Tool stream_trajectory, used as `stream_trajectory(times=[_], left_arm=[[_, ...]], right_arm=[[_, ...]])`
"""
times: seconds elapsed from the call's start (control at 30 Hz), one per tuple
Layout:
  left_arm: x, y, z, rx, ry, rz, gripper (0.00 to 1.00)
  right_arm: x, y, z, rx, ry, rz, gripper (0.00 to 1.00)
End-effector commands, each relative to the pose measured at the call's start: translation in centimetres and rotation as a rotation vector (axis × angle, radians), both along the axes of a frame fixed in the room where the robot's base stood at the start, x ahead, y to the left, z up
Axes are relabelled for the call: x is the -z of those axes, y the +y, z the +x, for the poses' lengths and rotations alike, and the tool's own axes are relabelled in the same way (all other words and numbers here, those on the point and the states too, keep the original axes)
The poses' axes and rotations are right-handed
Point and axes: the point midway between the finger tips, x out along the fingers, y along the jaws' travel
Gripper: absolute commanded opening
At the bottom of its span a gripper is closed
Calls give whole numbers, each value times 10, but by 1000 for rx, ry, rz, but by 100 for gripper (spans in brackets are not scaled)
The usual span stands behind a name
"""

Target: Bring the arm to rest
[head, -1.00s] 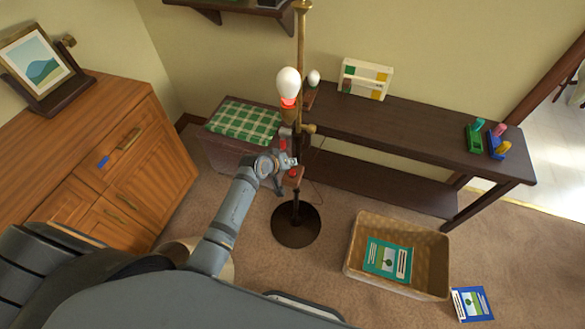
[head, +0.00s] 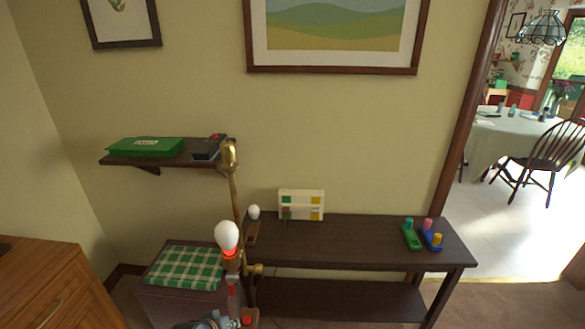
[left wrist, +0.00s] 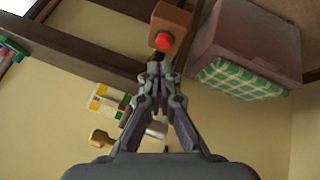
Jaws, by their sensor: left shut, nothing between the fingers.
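My left gripper (left wrist: 160,78) is shut and empty, its fingers together in the middle of the left wrist view. In the head view only a part of it (head: 212,322) shows, cut off at the bottom edge. It is beside a brass floor lamp (head: 236,200) with a white bulb (head: 227,235). A wooden block with a red button (left wrist: 164,41) appears just beyond the fingertips in the wrist view; I cannot tell whether they touch. My right gripper is not in view.
A dark bench (head: 350,235) stands along the wall, holding a cream rack (head: 301,205) and green and blue peg toys. A box with a green checked top (head: 186,268) is left of the lamp. A wooden cabinet (head: 50,290) is at far left. A wall shelf (head: 170,160) hangs above.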

Motion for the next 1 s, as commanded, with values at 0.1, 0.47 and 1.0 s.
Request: stream_trajectory(times=[0.1,0.47,1.0], left_arm=[[-12,14,-54,80,69,126,0],[-56,43,-161,217,225,365,0],[18,63,-184,251,327,430,0]], right_arm=[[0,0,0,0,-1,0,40],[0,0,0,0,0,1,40],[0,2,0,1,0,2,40]])
